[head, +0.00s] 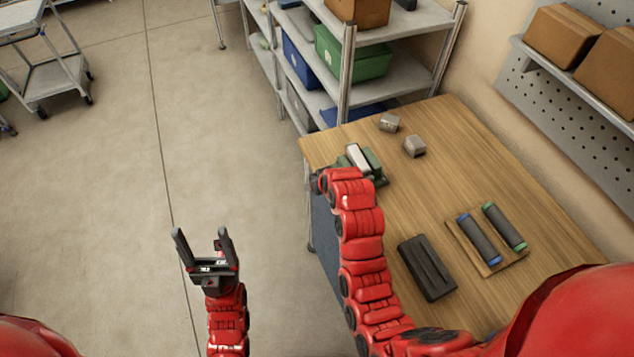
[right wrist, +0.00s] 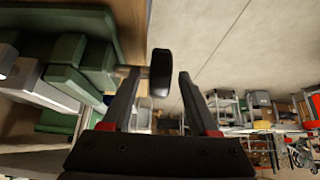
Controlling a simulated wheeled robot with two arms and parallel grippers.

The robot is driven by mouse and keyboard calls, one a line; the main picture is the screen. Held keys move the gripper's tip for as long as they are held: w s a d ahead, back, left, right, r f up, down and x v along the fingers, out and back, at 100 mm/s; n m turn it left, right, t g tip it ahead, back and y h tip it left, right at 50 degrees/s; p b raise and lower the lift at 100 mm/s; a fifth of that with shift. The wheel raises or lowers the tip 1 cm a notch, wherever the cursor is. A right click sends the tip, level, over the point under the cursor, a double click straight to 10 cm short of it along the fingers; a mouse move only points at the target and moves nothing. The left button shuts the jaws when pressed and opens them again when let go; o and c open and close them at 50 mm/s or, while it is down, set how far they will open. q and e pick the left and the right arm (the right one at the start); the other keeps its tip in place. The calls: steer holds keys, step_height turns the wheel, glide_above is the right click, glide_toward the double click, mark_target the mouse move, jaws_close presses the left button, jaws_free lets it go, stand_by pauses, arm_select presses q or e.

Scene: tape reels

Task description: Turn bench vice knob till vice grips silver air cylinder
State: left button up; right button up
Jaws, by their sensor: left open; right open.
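The green bench vice (head: 375,163) stands at the table's left edge, partly hidden by my right arm. A pale silver block-like piece (head: 357,157), seemingly the air cylinder, sits between its jaws; whether both jaws touch it I cannot tell. In the right wrist view the green vice (right wrist: 85,60) and the silver piece (right wrist: 40,88) fill the left side. The black knob (right wrist: 161,72) sticks out from the vice between the fingertips of my right gripper (right wrist: 157,75), which is open around it. My left gripper (head: 201,236) is open and empty above the floor.
On the wooden table (head: 470,160) are two small metal blocks (head: 389,122) (head: 414,146), a dark grooved block (head: 427,267) and a wooden board (head: 468,242) with two dark cylinders. A metal shelf unit (head: 345,70) stands behind. Floor left of the table is clear.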

steer(key=p+v, duration=0.4)
steer(key=v, duration=1.1)
steer(key=shift+s, duration=0.1)
